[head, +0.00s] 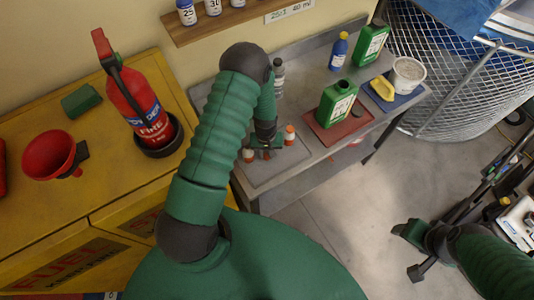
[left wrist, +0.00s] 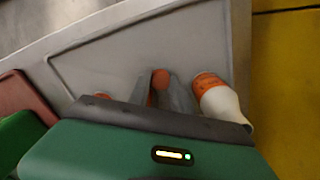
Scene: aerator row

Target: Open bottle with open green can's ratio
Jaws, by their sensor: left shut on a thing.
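My left gripper (head: 267,146) is low over the grey bench, shut on the middle one of a row of small orange-capped bottles. In the left wrist view its orange cap (left wrist: 160,80) shows between the fingers; its body is hidden. A white bottle with an orange cap (left wrist: 210,90) stands beside it, and another orange cap (left wrist: 102,96) shows on the other side. In the head view these neighbours are the left bottle (head: 248,155) and the right bottle (head: 290,134). A green can (head: 336,103) stands on a red mat, with a small dark round piece (head: 357,109) beside it. My right gripper (head: 412,251) is open and empty over the floor.
A wall shelf (head: 225,22) holds numbered bottles. A fire extinguisher (head: 137,100) and red funnel (head: 50,156) are on the yellow cabinet.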

